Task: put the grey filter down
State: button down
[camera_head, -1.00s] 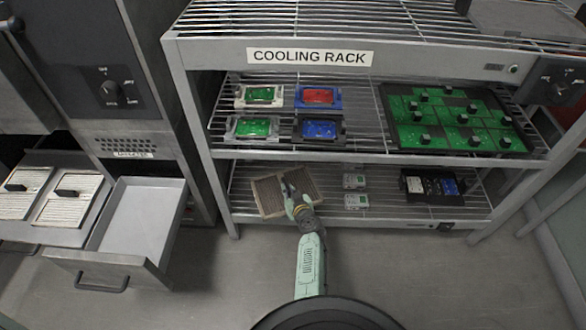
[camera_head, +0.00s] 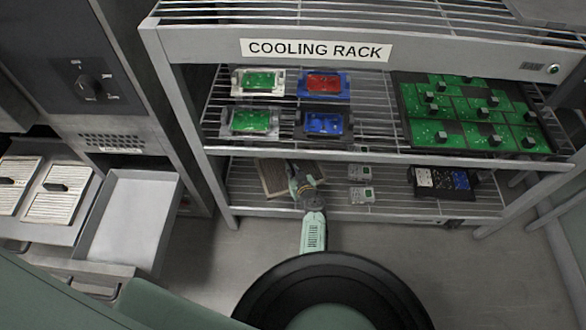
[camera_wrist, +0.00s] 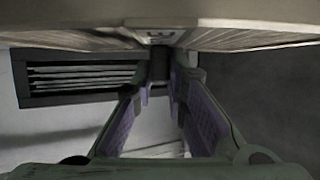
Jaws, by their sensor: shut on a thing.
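The grey filter (camera_head: 271,179) is a flat, ribbed, brownish-grey panel with a pale rim. In the head view it is at the left of the rack's lower shelf (camera_head: 235,205), partly hidden by my gripper (camera_head: 297,176). I cannot tell whether it touches the shelf wires. In the wrist view the filter (camera_wrist: 75,25) spans the top of the picture, and my gripper (camera_wrist: 160,65) has its fingers closed together on its dark handle.
Two green-and-white modules (camera_head: 361,183) lie right of the filter, with a dark tray (camera_head: 443,194) farther right. Circuit boards occupy the shelf above. At left are an open drawer (camera_head: 128,215) and other ribbed filters (camera_head: 58,197). A slatted vent (camera_wrist: 80,76) shows in the wrist view.

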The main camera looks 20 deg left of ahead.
jog(key=shift+r, duration=0.15)
jog(key=c, duration=2.1)
grip_release()
jog(key=shift+f, duration=0.25)
jog(key=o, duration=0.5)
jog(key=shift+r, duration=0.1)
